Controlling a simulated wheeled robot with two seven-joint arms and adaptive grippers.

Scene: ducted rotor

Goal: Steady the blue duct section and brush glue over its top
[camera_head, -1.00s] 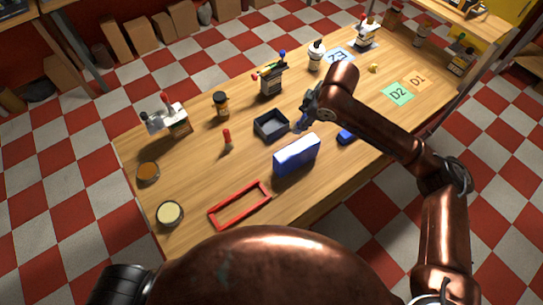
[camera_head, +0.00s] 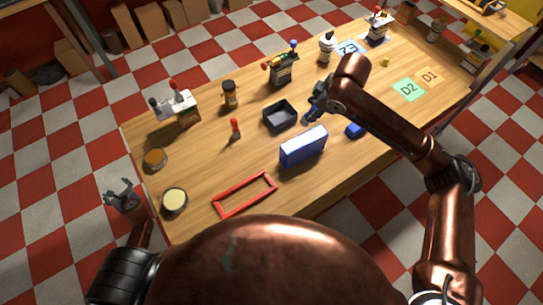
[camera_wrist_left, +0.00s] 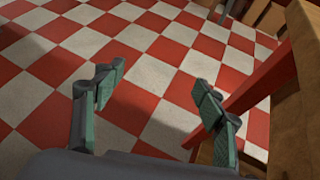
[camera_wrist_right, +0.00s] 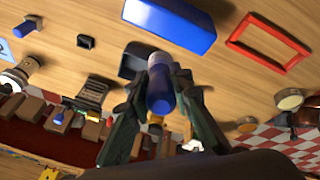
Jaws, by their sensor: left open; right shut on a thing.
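The blue duct section (camera_head: 303,147) is a long box-like block standing on the table in the head view. It also shows at the top of the right wrist view (camera_wrist_right: 170,22). My right gripper (camera_head: 318,108) is beside the dark tray, behind the duct section. It is shut on a blue-handled brush (camera_wrist_right: 160,88) with a pale metal collar; the bristles are hard to make out. My left gripper (camera_head: 122,195) is open and empty, over the floor off the table's left end. The left wrist view shows its spread fingers (camera_wrist_left: 155,105) above floor tiles.
A dark open tray (camera_head: 281,118) is behind the duct section. A red frame (camera_head: 245,195) lies in front. A cream-filled round dish (camera_head: 174,201) and an orange-brown one (camera_head: 155,160) are at the left end. A small blue block (camera_head: 355,130) lies right of the duct section.

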